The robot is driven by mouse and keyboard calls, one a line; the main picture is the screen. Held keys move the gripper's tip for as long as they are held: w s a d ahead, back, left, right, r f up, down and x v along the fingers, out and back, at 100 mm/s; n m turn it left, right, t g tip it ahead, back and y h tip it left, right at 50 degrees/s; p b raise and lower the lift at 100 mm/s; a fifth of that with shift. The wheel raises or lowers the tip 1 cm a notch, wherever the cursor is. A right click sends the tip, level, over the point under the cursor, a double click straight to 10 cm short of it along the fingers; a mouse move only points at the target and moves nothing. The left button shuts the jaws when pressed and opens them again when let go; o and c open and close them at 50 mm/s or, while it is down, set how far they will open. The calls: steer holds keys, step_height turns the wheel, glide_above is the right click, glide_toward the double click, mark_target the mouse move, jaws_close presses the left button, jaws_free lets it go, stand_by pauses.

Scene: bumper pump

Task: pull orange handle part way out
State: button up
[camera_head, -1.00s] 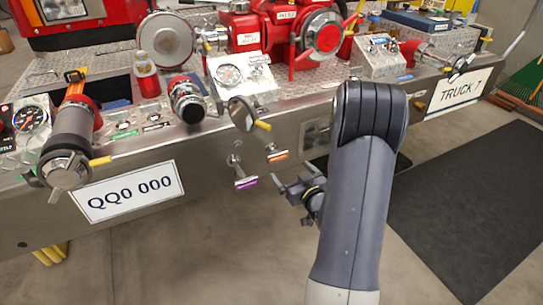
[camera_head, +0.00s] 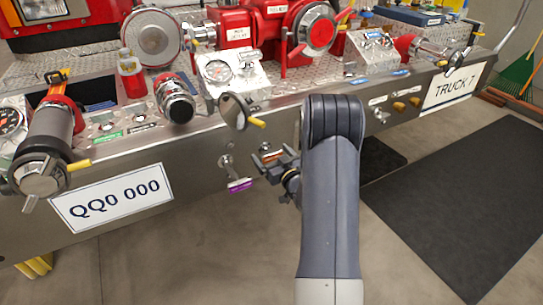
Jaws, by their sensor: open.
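The orange handle (camera_head: 272,155) is a small T-shaped pull on the front of the metal bumper, just right of the purple handle. My gripper (camera_head: 265,160) is open, with its fingers right at the orange handle. They overlap the handle in this view and partly hide it. I cannot tell whether the handle is between the fingers or whether they touch it.
A purple handle (camera_head: 239,185) sticks out close to the left of my gripper. A round cap with a yellow lever (camera_head: 238,112) hangs just above. White plates (camera_head: 112,197) and yellow knobs (camera_head: 399,106) are on the bumper. The floor below is clear.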

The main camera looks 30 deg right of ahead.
steer(key=shift+w, duration=0.3)
steer(key=shift+c, duration=0.5)
steer(key=c, duration=1.3)
steer(key=shift+s+b, duration=0.7)
steer(key=shift+s, duration=0.8)
steer(key=o, duration=1.4)
